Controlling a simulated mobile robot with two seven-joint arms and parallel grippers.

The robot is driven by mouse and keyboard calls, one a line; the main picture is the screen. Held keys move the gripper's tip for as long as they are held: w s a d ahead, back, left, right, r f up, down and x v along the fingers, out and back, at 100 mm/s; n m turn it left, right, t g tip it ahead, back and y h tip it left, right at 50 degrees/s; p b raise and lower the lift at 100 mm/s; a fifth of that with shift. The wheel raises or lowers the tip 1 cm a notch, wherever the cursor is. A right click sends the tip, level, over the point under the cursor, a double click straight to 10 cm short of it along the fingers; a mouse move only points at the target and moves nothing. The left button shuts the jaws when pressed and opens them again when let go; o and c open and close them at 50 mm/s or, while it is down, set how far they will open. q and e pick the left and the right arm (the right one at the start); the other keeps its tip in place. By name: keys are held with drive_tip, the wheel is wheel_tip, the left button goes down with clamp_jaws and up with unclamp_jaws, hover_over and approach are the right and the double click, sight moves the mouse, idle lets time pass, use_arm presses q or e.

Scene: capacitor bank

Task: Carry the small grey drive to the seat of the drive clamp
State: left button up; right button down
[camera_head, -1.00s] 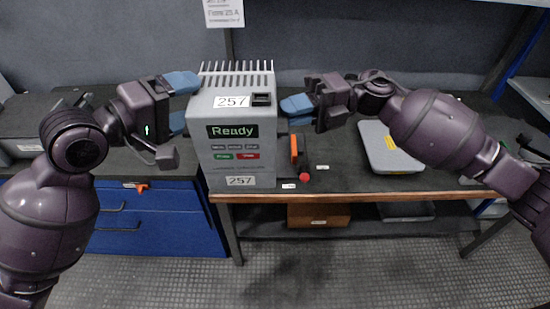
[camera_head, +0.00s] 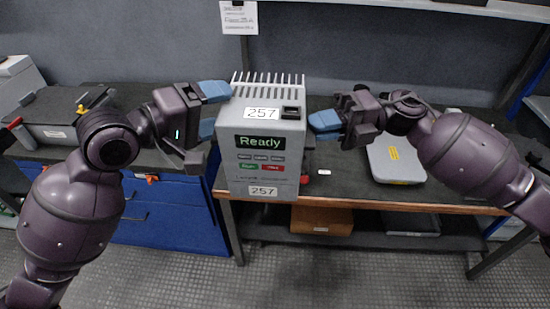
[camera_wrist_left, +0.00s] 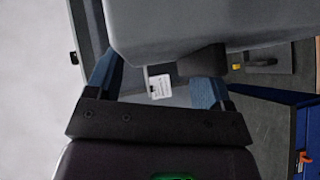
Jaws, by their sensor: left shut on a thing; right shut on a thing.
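The small grey drive (camera_head: 230,160), a boxy unit with a green "Ready" display and "257" labels, is upright between my two grippers in the head view. My left gripper (camera_head: 214,109) is shut on its left side, my right gripper (camera_head: 325,121) on its upper right side. Its lower end overlaps the bench's front edge. In the left wrist view the drive's grey body (camera_wrist_left: 200,20) fills the top, beside the blue fingers (camera_wrist_left: 155,85). I cannot make out the drive clamp's seat for certain; a red knob (camera_head: 304,180) shows just right of the drive, the rest hidden.
A wooden-edged bench (camera_head: 350,203) lies behind the drive, with a flat grey case (camera_head: 395,160) at right. A blue cabinet (camera_head: 175,215) stands at left, with a grey box (camera_head: 50,120) on top. A brown box (camera_head: 322,220) is on the lower shelf.

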use_arm(q)
drive_tip(key=shift+f, duration=0.2)
use_arm(e)
drive_tip(key=shift+a+r, duration=0.15)
drive_tip(key=shift+r, duration=0.1)
use_arm(q)
drive_tip(key=shift+f, duration=0.1)
use_arm(e)
drive_tip(key=shift+f, duration=0.1)
